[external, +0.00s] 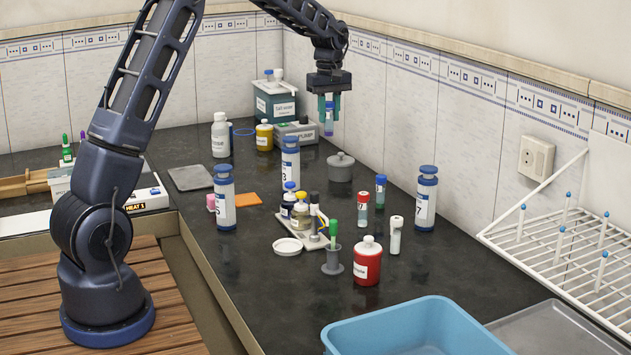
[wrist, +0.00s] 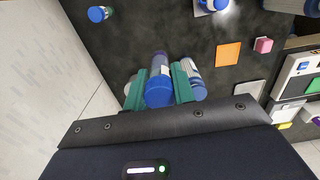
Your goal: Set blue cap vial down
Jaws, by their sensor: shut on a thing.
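My gripper (external: 328,104) is at the back of the bench, with its teal fingers pointing down. It is shut on a blue cap vial (external: 329,126), which hangs upright between the fingers, apparently above the bench top (external: 290,255). In the wrist view the round blue cap of the vial (wrist: 158,95) sits between the two fingers of my gripper (wrist: 160,88).
A grey PUMP box (external: 296,134) and a teal-grey tub (external: 275,103) stand left of the held vial. A grey lidded pot (external: 341,166) stands in front. Tall blue-capped bottles (external: 290,165) stand nearer. The tiled wall is close on the right.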

